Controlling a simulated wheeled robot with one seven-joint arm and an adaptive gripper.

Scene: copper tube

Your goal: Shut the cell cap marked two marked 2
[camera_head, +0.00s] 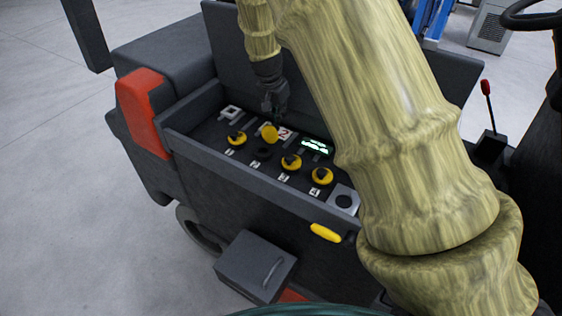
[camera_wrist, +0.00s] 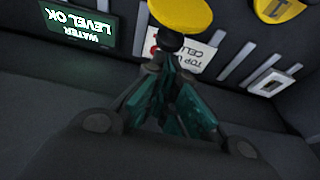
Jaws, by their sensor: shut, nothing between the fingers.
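The cell two cap (camera_head: 270,133) is a yellow disc standing tilted up, open, behind its dark round cell opening (camera_head: 263,153). In the wrist view a yellow cap (camera_wrist: 180,12) with a black part below it shows just beyond my fingertips, cut by the top edge. My gripper (camera_head: 277,118) is above and just behind the raised cap. Its fingers are together and empty in the wrist view (camera_wrist: 171,62). I cannot tell whether the fingertips touch the cap.
Yellow caps lie flat at cell one (camera_head: 236,138), cell three (camera_head: 291,162) and cell four (camera_head: 321,175). A green-lit display (camera_head: 316,146) reads "water level ok" in the wrist view (camera_wrist: 75,25). The dark tray walls (camera_head: 245,172) enclose the row.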

